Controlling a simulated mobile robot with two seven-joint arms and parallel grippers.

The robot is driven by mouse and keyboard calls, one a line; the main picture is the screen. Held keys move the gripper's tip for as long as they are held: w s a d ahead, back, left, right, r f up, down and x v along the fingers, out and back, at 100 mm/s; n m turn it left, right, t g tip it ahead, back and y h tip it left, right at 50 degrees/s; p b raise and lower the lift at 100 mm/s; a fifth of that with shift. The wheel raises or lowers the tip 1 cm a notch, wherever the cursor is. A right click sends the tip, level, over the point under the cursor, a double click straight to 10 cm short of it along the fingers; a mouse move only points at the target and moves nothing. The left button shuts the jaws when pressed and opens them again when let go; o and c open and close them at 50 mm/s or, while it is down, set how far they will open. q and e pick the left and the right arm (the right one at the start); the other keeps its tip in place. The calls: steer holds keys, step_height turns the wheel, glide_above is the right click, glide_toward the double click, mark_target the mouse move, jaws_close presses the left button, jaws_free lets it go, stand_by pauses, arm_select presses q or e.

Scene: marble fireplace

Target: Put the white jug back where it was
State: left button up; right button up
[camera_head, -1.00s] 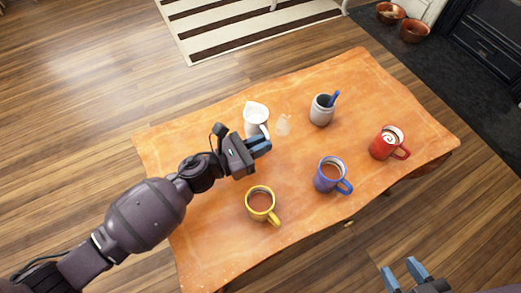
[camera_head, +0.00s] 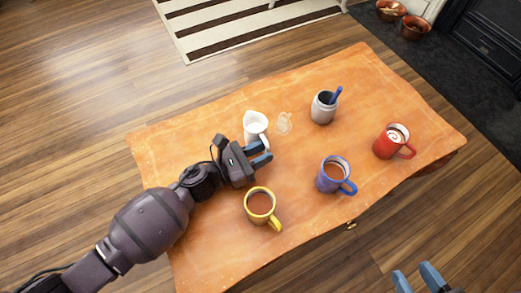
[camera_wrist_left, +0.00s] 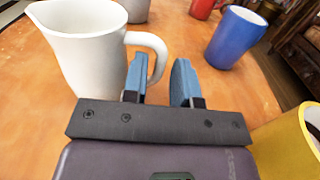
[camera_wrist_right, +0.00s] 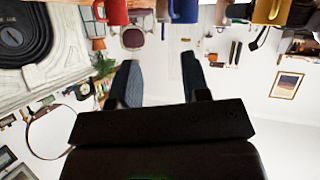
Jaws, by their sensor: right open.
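The white jug (camera_head: 255,127) stands upright on the orange wooden table near its far left edge. It also shows large in the left wrist view (camera_wrist_left: 88,55), with its handle (camera_wrist_left: 152,45) toward my gripper. A faint pale mark (camera_head: 284,123) lies on the table just right of the jug. My left gripper (camera_head: 260,153) is open, just in front of the jug; it also shows in the left wrist view (camera_wrist_left: 160,82). Nothing is between its fingers; whether one touches the handle is unclear. My right gripper (camera_head: 417,279) is open and empty, off the table's front edge.
A yellow mug (camera_head: 260,205) stands close in front of my left gripper. A blue mug (camera_head: 333,175), a red mug (camera_head: 391,141) and a grey pot (camera_head: 322,107) with a blue utensil stand farther right. The middle of the table (camera_head: 310,145) is clear.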

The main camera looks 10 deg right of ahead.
arm_select(q)
steer(key=shift+o, duration=0.7)
steer(key=shift+r, duration=0.1)
